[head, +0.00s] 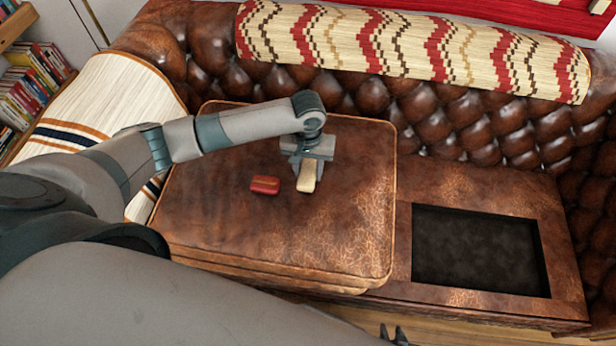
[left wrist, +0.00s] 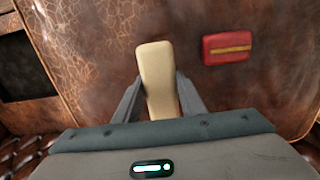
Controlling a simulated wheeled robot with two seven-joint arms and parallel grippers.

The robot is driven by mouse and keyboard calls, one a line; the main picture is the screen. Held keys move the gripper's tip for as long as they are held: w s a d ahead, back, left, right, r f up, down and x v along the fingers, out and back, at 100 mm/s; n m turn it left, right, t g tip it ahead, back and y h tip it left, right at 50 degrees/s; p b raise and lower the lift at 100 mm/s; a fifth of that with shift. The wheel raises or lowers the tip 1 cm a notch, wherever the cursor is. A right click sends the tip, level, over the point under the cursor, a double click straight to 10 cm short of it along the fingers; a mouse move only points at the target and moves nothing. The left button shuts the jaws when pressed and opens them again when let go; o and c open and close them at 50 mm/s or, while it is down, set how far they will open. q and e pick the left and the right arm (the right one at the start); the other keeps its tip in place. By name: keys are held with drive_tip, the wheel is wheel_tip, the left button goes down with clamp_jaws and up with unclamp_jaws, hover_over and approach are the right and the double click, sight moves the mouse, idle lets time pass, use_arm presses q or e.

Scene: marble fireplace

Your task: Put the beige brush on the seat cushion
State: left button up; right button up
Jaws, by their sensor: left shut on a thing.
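The beige brush (head: 306,181) is between the fingers of my left gripper (head: 306,167), which is shut on it. In the left wrist view the beige brush (left wrist: 158,75) sticks out between the two fingers (left wrist: 160,100). The seat cushion (head: 345,225) is a thick brown leather block on the sofa, and the brush is over its top. I cannot tell whether the brush touches the leather. My right gripper (head: 394,336) shows only as small dark fingertips, apart, at the bottom edge, with nothing seen between them.
A red item with a tan stripe (head: 265,185) lies on the cushion left of the brush; it also shows in the left wrist view (left wrist: 226,48). Right of the cushion is an open, dark recess (head: 478,250) in the sofa base. The tufted backrest (head: 455,118) rises behind.

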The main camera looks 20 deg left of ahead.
sight(308, 178)
use_arm(q)
wheel_tip(308, 178, down, 4)
drive_tip(key=shift+r, duration=0.25)
drive_tip(key=shift+f, duration=0.25)
drive_tip(key=o, duration=1)
drive_tip(key=shift+f, duration=0.1)
drive_tip(key=shift+o, duration=0.2)
